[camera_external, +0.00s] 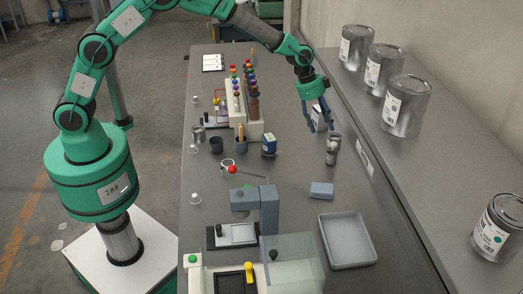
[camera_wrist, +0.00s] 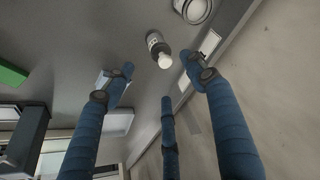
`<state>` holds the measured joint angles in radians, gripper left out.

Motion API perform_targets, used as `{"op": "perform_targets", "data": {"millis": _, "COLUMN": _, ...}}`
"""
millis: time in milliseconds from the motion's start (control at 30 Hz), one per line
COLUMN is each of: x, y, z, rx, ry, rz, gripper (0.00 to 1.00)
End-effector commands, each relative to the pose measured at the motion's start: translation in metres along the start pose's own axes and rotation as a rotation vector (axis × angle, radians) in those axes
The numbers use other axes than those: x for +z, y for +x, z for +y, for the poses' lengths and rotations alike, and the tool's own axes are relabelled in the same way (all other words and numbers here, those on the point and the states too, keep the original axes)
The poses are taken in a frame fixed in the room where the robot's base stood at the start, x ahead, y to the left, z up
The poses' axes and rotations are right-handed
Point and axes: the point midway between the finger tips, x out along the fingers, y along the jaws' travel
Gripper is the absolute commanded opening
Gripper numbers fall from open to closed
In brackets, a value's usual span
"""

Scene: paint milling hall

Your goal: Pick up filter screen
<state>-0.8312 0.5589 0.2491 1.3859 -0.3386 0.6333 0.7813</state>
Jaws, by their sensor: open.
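I cannot clearly make out a filter screen in either view. A small pale ring (camera_external: 228,164) lies mid-bench beside a red ball, too small to identify. My gripper (camera_external: 318,128) is over the far right part of the bench. Its blue fingers are spread and empty, and they also show in the wrist view (camera_wrist: 158,70). A small bottle with a pale cap (camera_external: 331,155) is close to the fingers; it also shows beyond the fingertips in the wrist view (camera_wrist: 160,50).
A grey tray (camera_external: 371,240) and a blue-grey block (camera_external: 321,190) are on the near right of the bench. A clear box (camera_external: 293,262) is at the front. A rack of coloured bottles (camera_external: 238,103) stands mid-left. Large tins (camera_external: 405,105) stand on the right ledge.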

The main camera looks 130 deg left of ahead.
Motion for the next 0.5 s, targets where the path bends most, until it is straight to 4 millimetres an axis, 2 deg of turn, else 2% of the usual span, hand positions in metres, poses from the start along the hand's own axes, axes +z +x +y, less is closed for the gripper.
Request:
{"op": "perform_targets", "data": {"millis": 333, "x": 0.0, "y": 0.001, "z": 0.001, "rx": 0.0, "ry": 0.0, "rz": -0.001, "gripper": 0.56}}
{"op": "perform_targets", "data": {"millis": 500, "x": 0.001, "y": 0.011, "z": 0.001, "rx": 0.001, "ry": 0.0, "rz": -0.001, "gripper": 0.56}}
